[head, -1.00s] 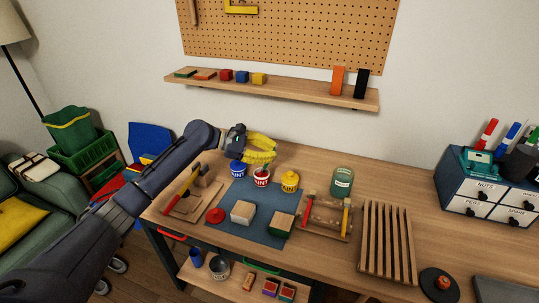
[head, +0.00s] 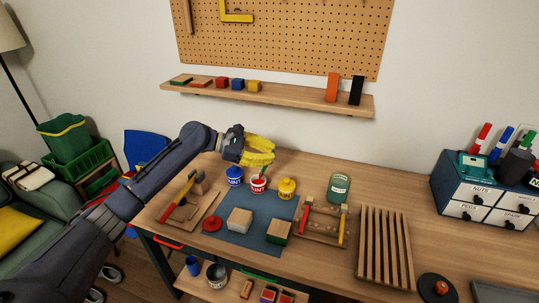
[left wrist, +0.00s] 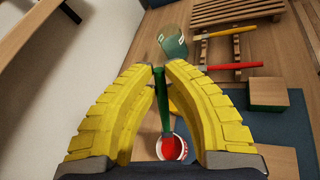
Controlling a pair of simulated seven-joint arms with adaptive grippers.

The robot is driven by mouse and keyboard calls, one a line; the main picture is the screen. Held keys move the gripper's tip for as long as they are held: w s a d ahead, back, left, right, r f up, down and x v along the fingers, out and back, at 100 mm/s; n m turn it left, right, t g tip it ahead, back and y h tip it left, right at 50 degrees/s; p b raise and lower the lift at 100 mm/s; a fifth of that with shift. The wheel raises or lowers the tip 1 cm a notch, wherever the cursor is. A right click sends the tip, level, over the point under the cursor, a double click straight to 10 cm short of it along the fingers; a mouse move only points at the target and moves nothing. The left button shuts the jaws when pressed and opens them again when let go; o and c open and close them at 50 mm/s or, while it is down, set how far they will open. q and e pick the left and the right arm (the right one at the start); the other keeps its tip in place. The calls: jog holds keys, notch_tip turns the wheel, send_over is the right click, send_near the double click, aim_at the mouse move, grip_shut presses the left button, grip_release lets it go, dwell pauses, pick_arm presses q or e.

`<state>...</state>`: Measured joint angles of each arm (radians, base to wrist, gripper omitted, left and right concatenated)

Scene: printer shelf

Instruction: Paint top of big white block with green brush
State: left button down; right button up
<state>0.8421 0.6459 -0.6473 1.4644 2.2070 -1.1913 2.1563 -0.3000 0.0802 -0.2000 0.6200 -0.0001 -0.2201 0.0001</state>
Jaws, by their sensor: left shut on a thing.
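My left gripper (head: 258,152), with yellow ribbed fingers, is above and behind the paint cans in the head view. In the left wrist view its fingers (left wrist: 161,72) are shut on the slim green handle of the green brush (left wrist: 163,98). The handle points toward the red paint can (left wrist: 171,147); I cannot tell whether its tip is inside. The big white block (head: 239,220) sits on the blue-grey mat (head: 258,243), in front of the red can (head: 258,183). My right gripper is not in view.
Blue (head: 235,176) and yellow (head: 287,188) cans flank the red can. A green-sided wooden block (head: 278,232) stands right of the white block, a red disc (head: 212,223) left. A tool rack (head: 320,235), green jar (head: 339,186) and slatted rack (head: 385,245) are further right.

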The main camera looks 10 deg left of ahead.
pick_arm(q)
jog(key=shift+r, duration=0.1)
jog(key=shift+r, duration=1.9)
